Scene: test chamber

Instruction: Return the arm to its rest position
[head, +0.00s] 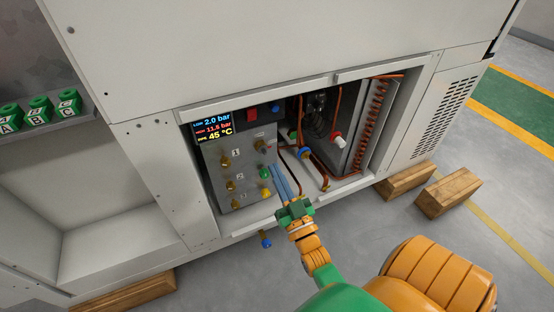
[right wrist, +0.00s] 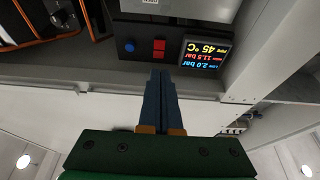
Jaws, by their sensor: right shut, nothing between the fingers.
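My right arm comes in from the lower right in the head view, orange and green. Its gripper (head: 275,170) has blue fingers that reach into the open bay of the white cabinet (head: 280,55), in front of the grey panel (head: 235,175). In the right wrist view the blue fingers (right wrist: 160,75) lie side by side, shut, with nothing between them. Whether the tips touch anything in the bay cannot be told. My left gripper is in neither view.
Copper pipes and a finned coil (head: 371,125) fill the bay's right side. Wooden blocks (head: 448,192) lie on the floor. Green lettered blocks (head: 40,108) stand on a left shelf.

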